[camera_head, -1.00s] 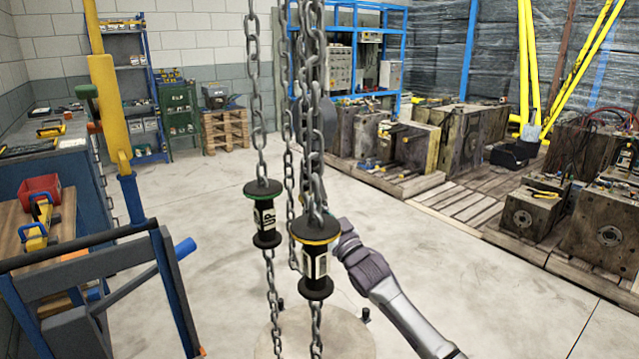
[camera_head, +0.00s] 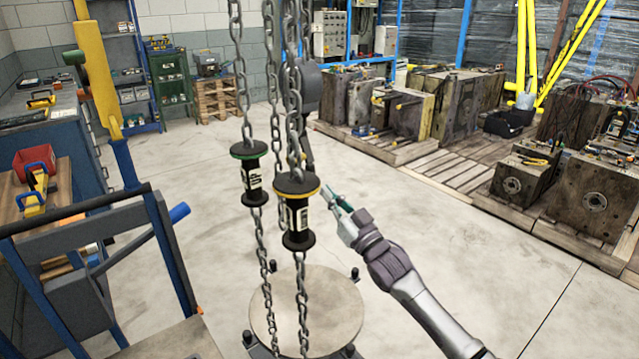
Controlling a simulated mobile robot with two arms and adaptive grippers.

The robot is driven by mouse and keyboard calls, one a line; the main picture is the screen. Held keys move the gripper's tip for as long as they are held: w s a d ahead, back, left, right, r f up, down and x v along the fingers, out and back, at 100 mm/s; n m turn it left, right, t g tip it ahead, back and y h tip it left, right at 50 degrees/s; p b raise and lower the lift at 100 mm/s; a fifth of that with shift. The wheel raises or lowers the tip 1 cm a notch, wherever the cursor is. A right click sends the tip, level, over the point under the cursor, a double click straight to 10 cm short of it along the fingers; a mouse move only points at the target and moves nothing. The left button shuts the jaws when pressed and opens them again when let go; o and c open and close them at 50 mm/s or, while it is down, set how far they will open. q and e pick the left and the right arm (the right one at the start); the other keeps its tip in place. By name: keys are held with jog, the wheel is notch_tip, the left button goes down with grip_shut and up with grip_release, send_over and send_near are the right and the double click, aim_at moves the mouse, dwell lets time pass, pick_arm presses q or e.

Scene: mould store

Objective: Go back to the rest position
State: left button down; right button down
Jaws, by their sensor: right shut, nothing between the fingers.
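My right arm comes in from the lower right. Its gripper (camera_head: 334,203) is shut and empty, just right of the yellow-ringed hoist handle (camera_head: 298,212). A small gap of floor shows between the fingertips and the handle. The green-ringed handle (camera_head: 252,172) hangs further left on its own chain (camera_head: 244,100). Both handles hang upright. My left gripper is not in view.
A dark hook block (camera_head: 312,90) hangs behind the chains. A round plate (camera_head: 335,305) lies below the handles. A blue-and-grey frame (camera_head: 130,235) and a workbench (camera_head: 62,205) stand left. Moulds on pallets (camera_head: 470,165) fill the right. The middle floor is clear.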

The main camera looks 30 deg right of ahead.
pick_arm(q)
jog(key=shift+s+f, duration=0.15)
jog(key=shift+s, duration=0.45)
pick_arm(e)
jog(key=shift+v, duration=0.9)
jog(key=shift+w+f, duration=0.1)
